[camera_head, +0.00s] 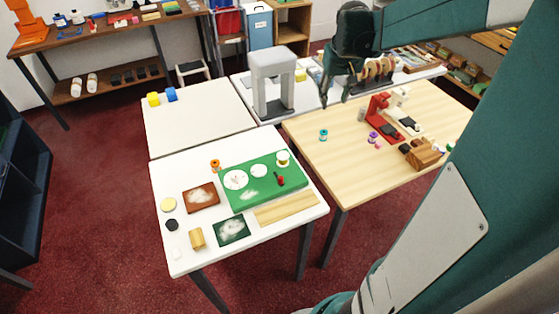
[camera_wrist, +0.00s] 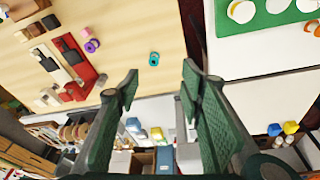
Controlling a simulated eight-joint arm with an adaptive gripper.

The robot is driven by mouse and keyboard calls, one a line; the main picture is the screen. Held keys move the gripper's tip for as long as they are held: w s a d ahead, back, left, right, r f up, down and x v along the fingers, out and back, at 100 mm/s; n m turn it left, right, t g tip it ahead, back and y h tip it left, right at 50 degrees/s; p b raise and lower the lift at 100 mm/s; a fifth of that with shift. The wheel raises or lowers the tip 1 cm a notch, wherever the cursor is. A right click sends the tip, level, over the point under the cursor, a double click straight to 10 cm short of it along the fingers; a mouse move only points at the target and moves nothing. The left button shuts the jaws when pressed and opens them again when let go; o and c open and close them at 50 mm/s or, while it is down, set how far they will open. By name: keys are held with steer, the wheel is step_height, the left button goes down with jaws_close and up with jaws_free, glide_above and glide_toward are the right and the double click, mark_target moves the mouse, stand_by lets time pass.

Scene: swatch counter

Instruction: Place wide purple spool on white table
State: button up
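The wide purple spool (camera_head: 373,137) stands on the light wooden table (camera_head: 345,160), just left of a red device. It also shows in the wrist view (camera_wrist: 91,45), at the upper left. A small pink piece (camera_head: 379,146) is beside it. My gripper (camera_head: 338,92) is above the far part of the wooden table, apart from the spool. In the wrist view my gripper (camera_wrist: 158,85) has its two fingers spread with nothing between them. The white table (camera_head: 180,250) stands at the front left, holding a green mat; further white tabletops are behind it.
A teal spool (camera_head: 323,134) stands left of the purple one. The red device (camera_head: 377,106) and a wooden block holder (camera_head: 424,153) are to its right. A grey arch (camera_head: 271,80) rises behind. An orange spool (camera_head: 215,165) and the green mat (camera_head: 228,197) occupy the front white table.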

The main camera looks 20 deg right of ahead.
steer(key=s+a+r+n+t, duration=0.15)
steer(key=s+a, duration=0.25)
steer(key=a, duration=0.5)
steer(key=s+a+r+t, duration=0.1)
steer(key=s+a+r, duration=0.2)
steer(key=s+a, duration=0.35)
steer(key=s+a+f+n+t, duration=0.1)
steer(key=s+a, duration=0.4)
steer(key=a, duration=0.2)
steer(key=s+a+f+n+t+y, duration=0.1)
steer(key=s+a, duration=0.4)
steer(key=a, duration=0.2)
steer(key=shift+a, duration=0.35)
steer(key=shift+o, duration=0.5)
